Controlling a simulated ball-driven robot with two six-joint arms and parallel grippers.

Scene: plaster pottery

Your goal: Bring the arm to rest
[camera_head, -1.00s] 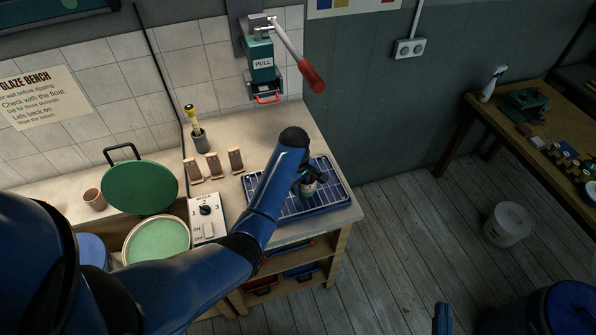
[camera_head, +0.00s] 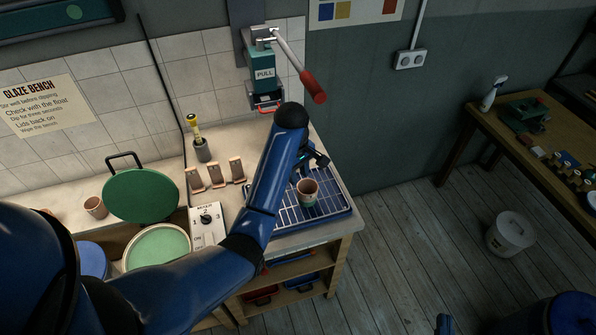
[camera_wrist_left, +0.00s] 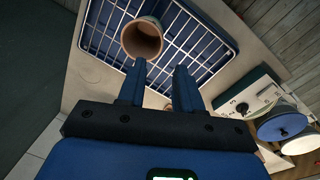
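My left gripper (camera_head: 318,160) is open and empty, above and behind the cup on the drying rack. In the left wrist view its two fingers (camera_wrist_left: 161,68) are apart with nothing between them. The cup (camera_head: 308,194), brown at the top and pale green lower down, stands upright on the rack; it also shows in the wrist view (camera_wrist_left: 142,40), just beyond the fingertips. The wire rack in its blue tray (camera_head: 335,207) is at the bench's right end. A small blue part of my right arm (camera_head: 443,325) shows at the bottom edge; its finger state is unclear.
A teal dispenser (camera_head: 264,77) with a red-handled lever hangs on the wall above the rack. Several brown blocks (camera_head: 216,175), a control box (camera_head: 206,225), a green lid (camera_head: 142,196) and a glaze bucket (camera_head: 157,247) lie left of my forearm.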

